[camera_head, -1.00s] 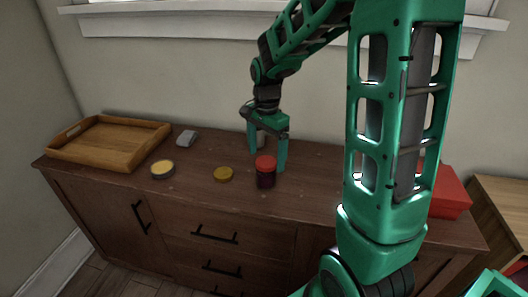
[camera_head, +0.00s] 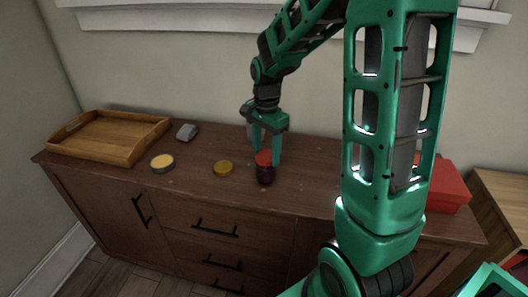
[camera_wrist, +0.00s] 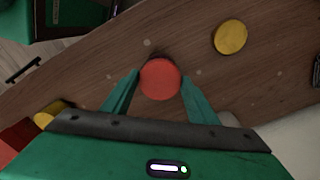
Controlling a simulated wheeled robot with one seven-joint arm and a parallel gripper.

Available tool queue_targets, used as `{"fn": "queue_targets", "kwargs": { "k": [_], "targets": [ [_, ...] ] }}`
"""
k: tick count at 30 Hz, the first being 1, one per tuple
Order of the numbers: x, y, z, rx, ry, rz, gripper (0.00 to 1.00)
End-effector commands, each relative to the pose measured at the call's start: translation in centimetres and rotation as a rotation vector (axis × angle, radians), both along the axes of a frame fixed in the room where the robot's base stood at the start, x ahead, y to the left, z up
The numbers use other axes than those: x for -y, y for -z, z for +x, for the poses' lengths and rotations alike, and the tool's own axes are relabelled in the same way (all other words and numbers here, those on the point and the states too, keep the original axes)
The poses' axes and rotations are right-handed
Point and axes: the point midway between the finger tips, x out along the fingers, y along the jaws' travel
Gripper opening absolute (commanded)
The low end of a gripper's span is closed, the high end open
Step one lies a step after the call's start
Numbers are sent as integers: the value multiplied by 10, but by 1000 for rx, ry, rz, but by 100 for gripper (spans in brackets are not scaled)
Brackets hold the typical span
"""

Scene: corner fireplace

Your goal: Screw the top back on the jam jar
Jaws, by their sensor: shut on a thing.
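The jam jar (camera_head: 265,175) is dark purple and stands upright on the wooden cabinet. Its red lid (camera_head: 263,157) sits on top of it; whether it is threaded tight I cannot tell. In the wrist view the round red lid (camera_wrist: 160,79) lies between the two fingertips and hides the jar body. My gripper (camera_head: 266,158) points down from above, with its green fingers shut on the lid from both sides. The gripper also shows in the wrist view (camera_wrist: 160,82).
A yellow-brown disc (camera_head: 223,168) lies left of the jar, and a yellow-topped round tin (camera_head: 162,163) farther left. A wooden tray (camera_head: 92,153), a small grey object (camera_head: 187,132) and a red box (camera_head: 447,187) are also on the cabinet. Its front middle is clear.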

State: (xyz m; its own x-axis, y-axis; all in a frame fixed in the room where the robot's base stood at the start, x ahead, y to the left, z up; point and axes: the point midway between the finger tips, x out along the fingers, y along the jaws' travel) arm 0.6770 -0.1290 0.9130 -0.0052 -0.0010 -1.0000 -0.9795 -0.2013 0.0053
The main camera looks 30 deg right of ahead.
Motion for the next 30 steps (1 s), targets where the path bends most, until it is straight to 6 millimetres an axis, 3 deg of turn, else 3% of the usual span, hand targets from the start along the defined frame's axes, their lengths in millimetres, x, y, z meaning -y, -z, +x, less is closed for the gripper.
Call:
{"fn": "queue_targets", "kwargs": {
  "k": [2, 19, 30],
  "targets": [
    [0, 0, 0, 0, 0, 0, 27],
    [0, 1, 0, 1, 6, 0, 27],
    [0, 1, 0, 0, 225, 0, 27]
  ]
}}
